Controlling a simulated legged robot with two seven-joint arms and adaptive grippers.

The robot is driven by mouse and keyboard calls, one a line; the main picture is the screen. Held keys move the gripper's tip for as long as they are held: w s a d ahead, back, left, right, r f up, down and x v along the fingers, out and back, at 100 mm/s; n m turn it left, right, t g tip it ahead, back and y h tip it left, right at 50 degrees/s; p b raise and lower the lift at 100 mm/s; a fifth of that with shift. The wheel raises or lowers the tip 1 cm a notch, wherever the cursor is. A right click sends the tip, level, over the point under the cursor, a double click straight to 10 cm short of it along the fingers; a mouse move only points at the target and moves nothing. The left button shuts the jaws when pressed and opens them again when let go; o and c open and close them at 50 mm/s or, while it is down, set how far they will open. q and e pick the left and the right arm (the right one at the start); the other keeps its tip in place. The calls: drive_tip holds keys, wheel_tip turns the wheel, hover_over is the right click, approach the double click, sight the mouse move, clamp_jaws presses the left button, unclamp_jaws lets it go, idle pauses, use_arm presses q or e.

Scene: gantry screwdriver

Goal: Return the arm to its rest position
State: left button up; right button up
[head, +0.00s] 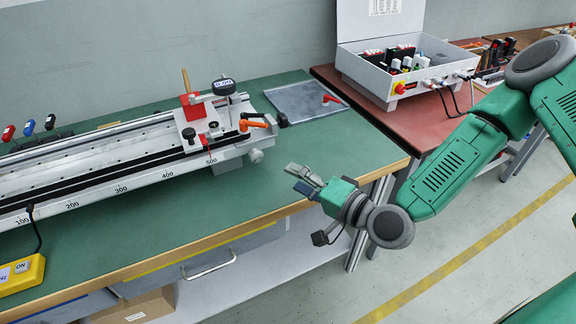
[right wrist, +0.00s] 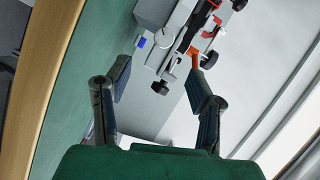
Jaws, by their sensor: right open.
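My right arm, green and grey, comes in from the right in the head view. Its gripper (head: 303,180) is over the front edge of the green-topped bench (head: 330,150), to the right of the gantry rail. In the right wrist view the gripper (right wrist: 158,85) shows its two dark fingers spread apart with nothing between them. Beyond the fingertips is the carriage (head: 212,118) with its red block, black knob and orange lever, at the right end of the rail. The fingers are apart from it. My left gripper is not in view.
A long grey rail (head: 100,160) with a number scale lies on the bench. A grey plate (head: 305,100) lies behind the gripper. An open grey case (head: 395,75) stands on the reddish table at the back right. A yellow switch box (head: 22,272) is at the front left.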

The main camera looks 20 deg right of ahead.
drive_tip(key=s+a+f+n+g, duration=0.3)
drive_tip(key=s+f+g, duration=0.2)
drive_tip(key=s+f, duration=0.2)
drive_tip(key=s+a+f+n+g, duration=0.2)
drive_tip(key=s+f+n+g, duration=0.15)
drive_tip(key=s+f, duration=0.35)
drive_tip(key=s+d+f+n+g+h, duration=0.4)
drive_tip(key=s+d+f+g+h, duration=0.1)
drive_tip(key=s+d, duration=0.6)
drive_tip(key=shift+s+g+h, duration=0.2)
drive_tip(key=shift+g+h, duration=0.35)
drive_tip(key=shift+h, duration=0.25)
drive_tip(key=shift+d, duration=0.1)
drive_tip(key=shift+w, duration=0.1)
